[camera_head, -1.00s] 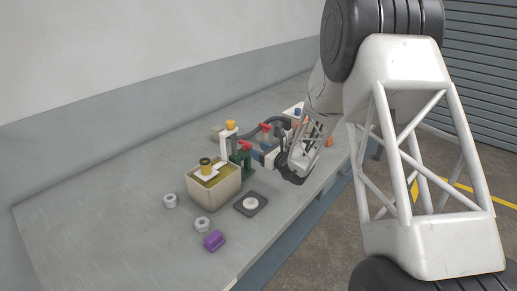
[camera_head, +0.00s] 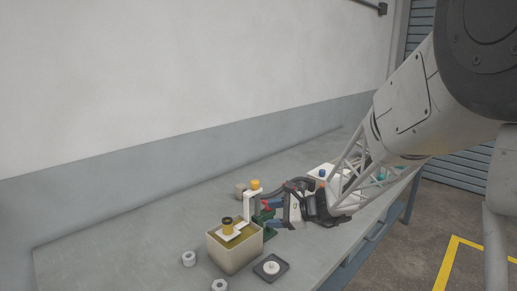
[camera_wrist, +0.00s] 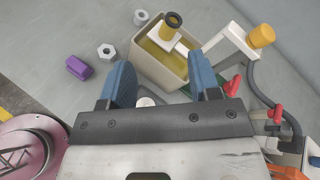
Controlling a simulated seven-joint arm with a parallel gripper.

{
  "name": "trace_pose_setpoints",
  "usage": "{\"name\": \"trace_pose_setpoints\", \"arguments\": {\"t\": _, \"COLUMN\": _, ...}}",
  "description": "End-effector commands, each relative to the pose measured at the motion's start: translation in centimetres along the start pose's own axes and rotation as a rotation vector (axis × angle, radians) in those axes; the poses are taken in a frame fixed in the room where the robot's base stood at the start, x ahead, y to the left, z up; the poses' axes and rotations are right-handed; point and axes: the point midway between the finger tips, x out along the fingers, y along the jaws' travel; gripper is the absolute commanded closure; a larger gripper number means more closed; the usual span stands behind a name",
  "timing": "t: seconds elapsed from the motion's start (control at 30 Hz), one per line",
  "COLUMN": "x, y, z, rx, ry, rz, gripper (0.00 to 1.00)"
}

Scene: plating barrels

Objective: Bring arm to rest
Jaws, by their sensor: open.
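My gripper (camera_head: 272,213) hangs over the bench, just right of and behind the cream tank (camera_head: 228,254) in the head view. Its two blue fingers are apart with nothing held between them in the wrist view (camera_wrist: 163,80). The tank (camera_wrist: 176,82) holds yellowish liquid. A white bracket (camera_wrist: 160,42) with a yellow, black-topped piece (camera_wrist: 172,22) sits in it. A white post (camera_wrist: 228,45) with a yellow cap (camera_wrist: 262,36) stands beside the tank. My gripper partly hides the white disc (camera_wrist: 145,101) on its dark pad (camera_head: 262,275).
Two hex nuts (camera_head: 188,259) (camera_head: 219,285) lie left of and in front of the tank. A purple block (camera_wrist: 79,67) lies beyond them. Red handles (camera_wrist: 277,113), a grey hose (camera_wrist: 264,85) and orange parts (camera_wrist: 288,173) crowd the other side. The bench's left part (camera_head: 110,255) is clear.

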Motion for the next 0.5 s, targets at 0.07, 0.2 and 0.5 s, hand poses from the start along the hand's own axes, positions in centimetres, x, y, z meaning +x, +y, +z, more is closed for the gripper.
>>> {"name": "trace_pose_setpoints", "arguments": {"t": 0.07, "x": -1.1, "y": 1.6, "z": 1.8, "rx": -0.072, "ry": 0.026, "rz": 0.055, "gripper": 0.43}}
{"name": "trace_pose_setpoints", "arguments": {"t": 0.2, "x": -2.9, "y": 4.5, "z": 4.2, "rx": -0.196, "ry": 0.078, "rz": 0.155, "gripper": 0.43}}
{"name": "trace_pose_setpoints", "arguments": {"t": 0.5, "x": -7.3, "y": 10.7, "z": 8.0, "rx": -0.464, "ry": 0.194, "rz": 0.366, "gripper": 0.43}}
